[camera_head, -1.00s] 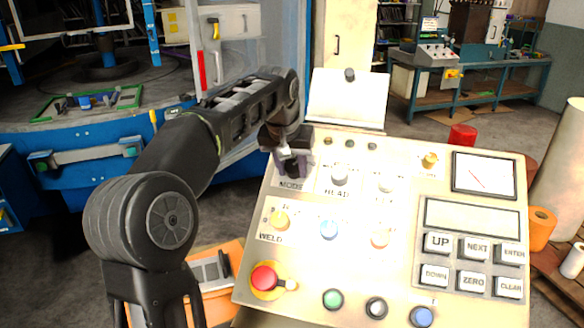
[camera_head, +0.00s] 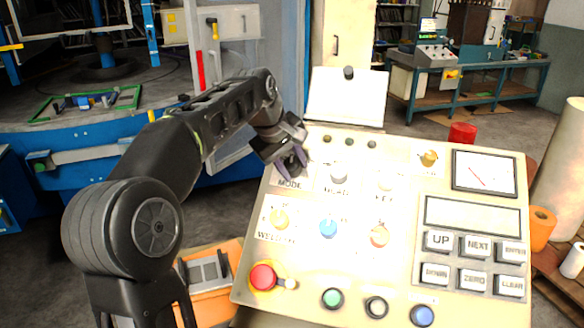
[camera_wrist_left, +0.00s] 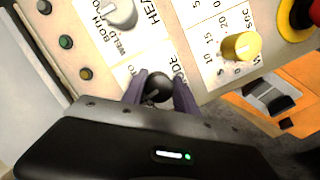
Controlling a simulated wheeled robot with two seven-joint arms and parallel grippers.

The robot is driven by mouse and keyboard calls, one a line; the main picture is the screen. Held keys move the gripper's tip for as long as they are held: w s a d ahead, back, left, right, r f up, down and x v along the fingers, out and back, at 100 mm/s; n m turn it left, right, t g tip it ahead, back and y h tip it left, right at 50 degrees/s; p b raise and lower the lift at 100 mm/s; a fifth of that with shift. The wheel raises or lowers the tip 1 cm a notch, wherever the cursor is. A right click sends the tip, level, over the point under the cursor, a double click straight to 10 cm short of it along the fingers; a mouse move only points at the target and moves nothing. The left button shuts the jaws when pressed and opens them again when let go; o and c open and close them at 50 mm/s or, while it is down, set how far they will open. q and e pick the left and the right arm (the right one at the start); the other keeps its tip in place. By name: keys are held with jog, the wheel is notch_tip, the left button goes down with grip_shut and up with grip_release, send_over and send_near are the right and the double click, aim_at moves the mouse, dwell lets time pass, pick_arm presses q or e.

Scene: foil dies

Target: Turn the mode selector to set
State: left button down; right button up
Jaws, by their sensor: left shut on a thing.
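The mode selector (camera_wrist_left: 157,88) is a dark round knob on the panel, above the printed MODE label in the head view. In the left wrist view the two purple-grey fingers (camera_wrist_left: 158,90) are shut on the knob, one on each side. The gripper sits twisted relative to the panel's edges. The markings around the knob are mostly hidden, so its setting cannot be read. My right gripper is in no view.
The grey HEAD knob (camera_head: 338,178) is close to the right of the gripper. The yellow weld knob (camera_head: 279,219) is below it. A red emergency button (camera_head: 263,277) is at the panel's lower left. A white sheet (camera_head: 347,98) stands behind the panel.

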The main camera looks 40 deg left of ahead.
pick_arm(q)
jog(key=n+t+b, duration=0.1)
jog(key=n, duration=0.3)
jog(key=shift+w, duration=0.1)
jog(key=shift+n+t, duration=0.3)
jog(key=shift+n, duration=1.5)
jog(key=shift+r, duration=0.1)
jog(key=c, duration=0.9)
grip_release()
jog(key=shift+c, duration=0.2)
jog(key=b+v, duration=0.1)
jog(key=v, duration=0.6)
jog(key=shift+s+r, duration=0.25)
jog(key=shift+r, duration=0.05)
jog(key=shift+f, duration=0.1)
